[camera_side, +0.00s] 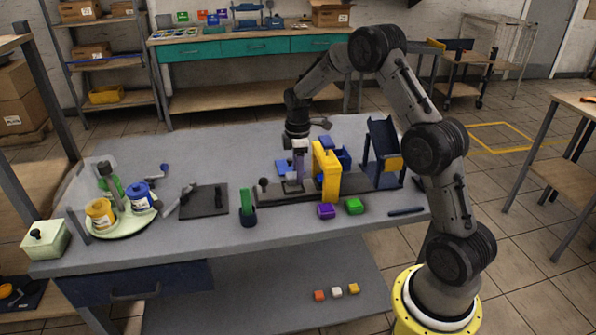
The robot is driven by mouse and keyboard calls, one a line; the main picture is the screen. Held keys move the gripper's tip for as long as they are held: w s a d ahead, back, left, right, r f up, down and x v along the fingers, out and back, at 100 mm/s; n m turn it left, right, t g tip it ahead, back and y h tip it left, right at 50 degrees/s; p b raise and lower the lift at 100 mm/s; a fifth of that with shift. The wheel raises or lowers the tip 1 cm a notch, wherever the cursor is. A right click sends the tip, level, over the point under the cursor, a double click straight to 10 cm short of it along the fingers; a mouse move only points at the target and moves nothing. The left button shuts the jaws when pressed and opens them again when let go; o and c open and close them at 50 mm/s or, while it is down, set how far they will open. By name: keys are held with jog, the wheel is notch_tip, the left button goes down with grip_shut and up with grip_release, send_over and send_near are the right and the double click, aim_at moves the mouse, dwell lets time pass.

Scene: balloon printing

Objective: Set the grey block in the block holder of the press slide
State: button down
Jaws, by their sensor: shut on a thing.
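My gripper (297,172) points straight down over the left part of the dark press slide (272,198), just left of the yellow press frame (327,172). It is shut on a small pale thing, which looks like the grey block (294,180), low at the slide. The fingers partly cover the block, and the block holder under it is hard to make out. I cannot tell whether the block touches the holder. A dark knob (263,183) stands at the slide's left end.
Purple (325,211) and green (354,206) blocks lie before the press. A green piece in a dark cup (248,208) stands left of it. A dark plate (204,202) and a round tray (122,228) are farther left. A blue chute (382,155) stands right.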

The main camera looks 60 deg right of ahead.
jog(key=shift+f, duration=1.05)
dwell(0.6)
jog(key=shift+c, duration=1.3)
grip_release()
